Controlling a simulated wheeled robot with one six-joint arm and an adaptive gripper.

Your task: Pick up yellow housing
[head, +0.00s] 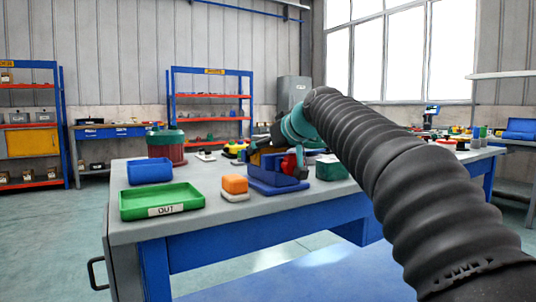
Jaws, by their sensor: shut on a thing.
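My gripper (258,146) is at the end of my black-sleeved arm, over the blue fixture (278,180) on the workbench. It is shut on a yellow piece, the yellow housing (266,152), of which only a small part shows at the top of the fixture. The fingers are small and dark here, and the arm's teal wrist hides part of them. I cannot tell whether the housing still touches the fixture. A red part (290,164) shows at the fixture's right side.
A red and green drum (166,143) stands behind. Several small parts lie farther back.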

